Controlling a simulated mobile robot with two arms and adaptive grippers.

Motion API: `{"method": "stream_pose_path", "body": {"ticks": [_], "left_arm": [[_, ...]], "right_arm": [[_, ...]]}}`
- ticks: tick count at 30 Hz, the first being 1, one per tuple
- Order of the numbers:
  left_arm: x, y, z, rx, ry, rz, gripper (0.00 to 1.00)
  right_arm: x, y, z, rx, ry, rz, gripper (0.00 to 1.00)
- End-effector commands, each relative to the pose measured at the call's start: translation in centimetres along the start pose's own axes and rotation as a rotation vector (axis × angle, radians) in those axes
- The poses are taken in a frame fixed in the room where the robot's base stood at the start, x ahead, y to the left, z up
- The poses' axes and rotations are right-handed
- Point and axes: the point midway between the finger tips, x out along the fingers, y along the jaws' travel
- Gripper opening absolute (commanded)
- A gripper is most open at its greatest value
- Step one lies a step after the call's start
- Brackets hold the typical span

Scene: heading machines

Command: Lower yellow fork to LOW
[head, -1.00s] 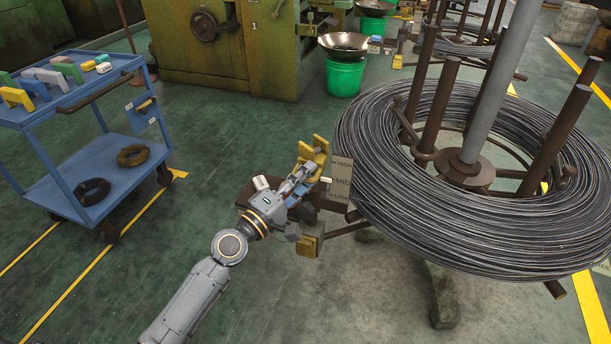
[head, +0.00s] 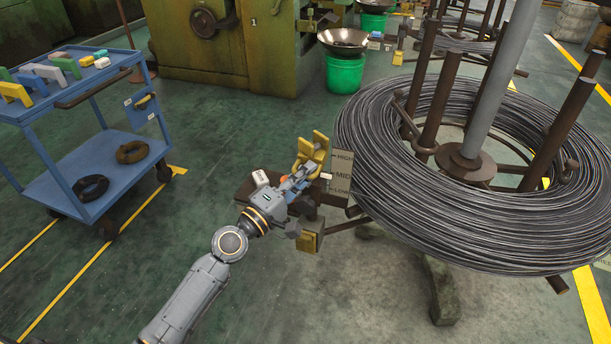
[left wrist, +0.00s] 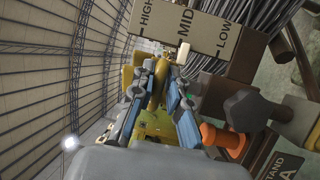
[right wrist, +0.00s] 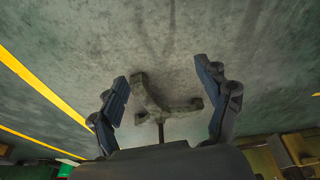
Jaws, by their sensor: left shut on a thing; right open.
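The yellow fork (head: 313,150) stands on the wire stand's side arm, left of the coil. Beside it is a scale plate (head: 343,168) marked HIGH, MID and LOW, also in the left wrist view (left wrist: 205,38). A small pale pointer (head: 325,176) shows near MID, slightly toward LOW in the head view; in the left wrist view the pointer (left wrist: 183,52) is beside MID. My left gripper (head: 300,183) is shut on the yellow fork's lower part, mostly hidden by the fingers (left wrist: 165,95). My right gripper (right wrist: 165,105) is open and empty above the floor.
A large wire coil (head: 400,200) on the stand fills the right side. A yellow block (head: 310,236) is just below my left gripper. An orange knob (left wrist: 222,138) is close to my left fingers. A blue cart (head: 100,165) stands left, with open floor between.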

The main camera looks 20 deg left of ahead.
Motion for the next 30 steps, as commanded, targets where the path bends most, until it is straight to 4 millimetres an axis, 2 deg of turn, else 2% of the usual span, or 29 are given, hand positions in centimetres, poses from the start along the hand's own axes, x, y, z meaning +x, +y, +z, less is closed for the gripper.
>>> {"method": "stream_pose_path", "body": {"ticks": [1, 6, 8, 12, 24, 25, 27, 28, 30], "left_arm": [[-0.1, -0.9, 0.1, 0.000, 0.000, -0.003, 0.00], [-0.4, -2.3, 0.2, 0.000, -0.001, -0.004, 0.00], [-0.5, -3.0, 0.2, -0.001, -0.001, -0.004, 0.00], [-0.7, -4.4, 0.4, 0.001, -0.001, -0.005, 0.00], [-0.8, -4.7, 0.4, -0.001, -0.002, -0.009, 0.00], [-0.8, -4.7, 0.4, -0.001, -0.002, -0.009, 0.17], [-0.8, -4.7, 0.4, -0.001, -0.002, -0.009, 0.32], [-0.7, -4.7, 0.4, -0.001, -0.002, -0.009, 0.36], [-0.7, -4.6, 0.4, -0.001, -0.002, -0.008, 0.36]], "right_arm": [[-0.8, 0.1, -0.2, 0.001, 0.011, 0.001, 0.76], [-4.3, 0.2, -0.6, 0.003, 0.034, 0.005, 0.76], [-5.1, 0.2, -0.7, 0.003, 0.046, 0.005, 0.76], [-5.6, 0.1, -0.8, 0.003, 0.075, 0.006, 0.76], [-6.1, 0.1, -1.0, 0.003, 0.087, 0.006, 0.76], [-6.1, 0.1, -1.0, 0.003, 0.087, 0.006, 0.76], [-6.1, 0.1, -1.0, 0.003, 0.087, 0.006, 0.76], [-6.1, 0.1, -1.0, 0.003, 0.087, 0.006, 0.76], [-6.1, 0.1, -1.0, 0.003, 0.087, 0.006, 0.76]]}}
